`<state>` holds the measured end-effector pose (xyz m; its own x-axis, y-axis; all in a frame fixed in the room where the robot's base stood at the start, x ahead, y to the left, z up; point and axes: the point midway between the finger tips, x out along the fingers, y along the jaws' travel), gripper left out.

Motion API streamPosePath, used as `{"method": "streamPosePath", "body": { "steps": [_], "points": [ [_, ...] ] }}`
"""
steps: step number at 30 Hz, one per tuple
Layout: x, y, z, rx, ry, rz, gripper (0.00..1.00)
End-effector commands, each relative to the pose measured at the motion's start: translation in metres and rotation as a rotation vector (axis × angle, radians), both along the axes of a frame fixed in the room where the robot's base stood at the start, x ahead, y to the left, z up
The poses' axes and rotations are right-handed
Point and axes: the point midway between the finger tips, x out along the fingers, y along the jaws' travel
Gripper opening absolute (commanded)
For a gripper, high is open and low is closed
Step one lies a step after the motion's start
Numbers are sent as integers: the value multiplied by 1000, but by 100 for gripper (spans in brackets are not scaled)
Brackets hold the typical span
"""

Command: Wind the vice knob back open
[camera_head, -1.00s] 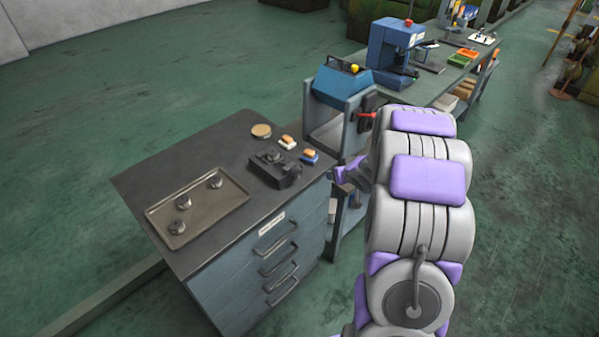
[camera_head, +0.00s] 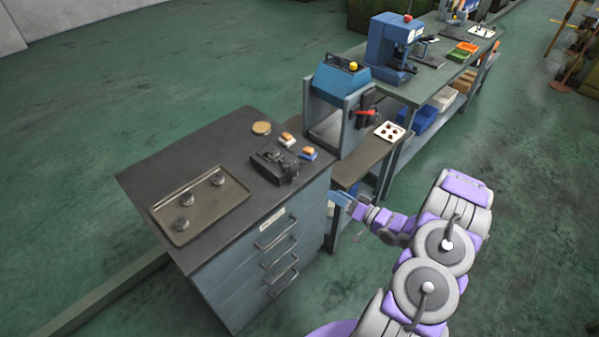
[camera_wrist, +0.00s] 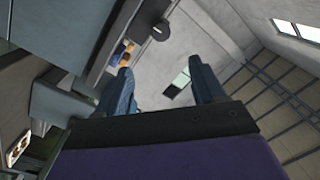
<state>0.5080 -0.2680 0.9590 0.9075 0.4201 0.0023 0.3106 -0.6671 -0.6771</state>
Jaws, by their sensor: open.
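A small dark vice (camera_head: 275,165) sits on the top of the grey drawer cabinet (camera_head: 205,148), near its right edge. Its knob is too small to make out in the head view. In the wrist view, a dark round disc (camera_wrist: 161,31) that may be the knob shows ahead, beyond the fingertips. My gripper (camera_wrist: 163,78) is open and empty, with its two fingers well apart and touching nothing that I can see. In the head view my gripper (camera_head: 341,198) is just right of the cabinet's right edge, apart from the vice.
A metal tray (camera_head: 201,205) with several round parts lies on the cabinet. Orange-topped blocks (camera_head: 308,153) and a round tan disc (camera_head: 261,128) are near the vice. A blue machine (camera_head: 343,80) stands behind on a bench.

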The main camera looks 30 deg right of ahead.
Motion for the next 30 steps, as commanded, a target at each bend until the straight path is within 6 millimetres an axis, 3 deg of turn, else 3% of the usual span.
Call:
{"method": "streamPosePath", "body": {
  "steps": [30],
  "points": [
    [144,66,-1,-4,0,1,69]
  ]
}}
